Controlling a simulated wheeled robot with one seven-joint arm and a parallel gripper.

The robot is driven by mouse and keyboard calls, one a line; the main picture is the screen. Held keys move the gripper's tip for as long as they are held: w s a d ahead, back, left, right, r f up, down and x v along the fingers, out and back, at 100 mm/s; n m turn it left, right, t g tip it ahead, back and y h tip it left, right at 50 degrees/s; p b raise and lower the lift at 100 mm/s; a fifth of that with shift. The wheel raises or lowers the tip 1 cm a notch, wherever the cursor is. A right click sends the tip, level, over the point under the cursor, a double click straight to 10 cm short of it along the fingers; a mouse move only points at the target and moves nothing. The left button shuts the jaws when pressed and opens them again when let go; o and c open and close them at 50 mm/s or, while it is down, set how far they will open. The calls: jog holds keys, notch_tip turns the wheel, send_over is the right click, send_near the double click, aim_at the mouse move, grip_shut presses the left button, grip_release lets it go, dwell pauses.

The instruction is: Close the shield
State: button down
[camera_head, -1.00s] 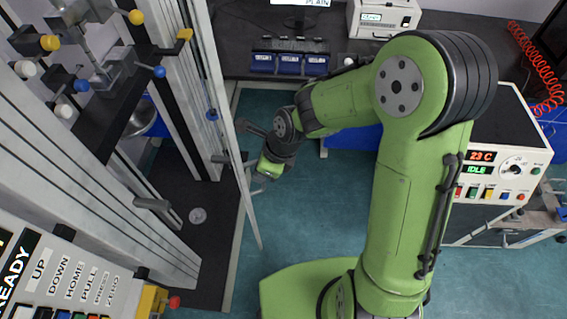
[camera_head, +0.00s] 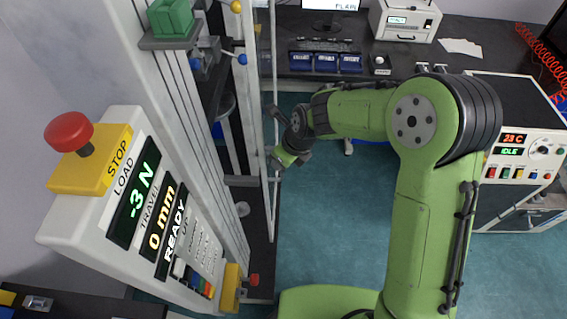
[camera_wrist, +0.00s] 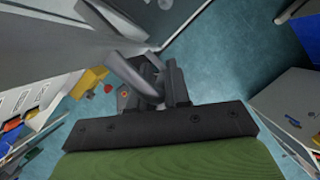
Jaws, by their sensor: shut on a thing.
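The shield (camera_head: 274,205) is a thin, pale upright panel beside the tall testing frame, seen almost edge-on in the head view. It stands close along the frame's right side, with a narrow gap showing between them; I cannot tell whether it touches the frame anywhere. My gripper (camera_head: 275,160) is at the shield's edge. In the wrist view, my gripper (camera_wrist: 160,88) is shut on the shield's grey bar handle (camera_wrist: 130,78). The fingers partly hide the handle's root.
The frame's control panel (camera_head: 128,195), with a red stop button (camera_head: 69,132), stands at left. A bench (camera_head: 345,75) with blue bins (camera_head: 325,62) is at the back. A white instrument (camera_head: 525,150) stands at right.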

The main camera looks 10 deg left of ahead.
jog(key=shift+s+a, duration=0.15)
jog(key=shift+a, duration=0.2)
jog(key=c, duration=1.2)
grip_release()
jog(key=shift+a, duration=0.15)
jog(key=shift+o, duration=0.2)
jog(key=shift+r, duration=0.1)
jog(key=v, duration=1.5)
jog(key=shift+d+r+p, duration=0.3)
jog(key=shift+d+p, duration=0.1)
jog(key=shift+p, duration=0.05)
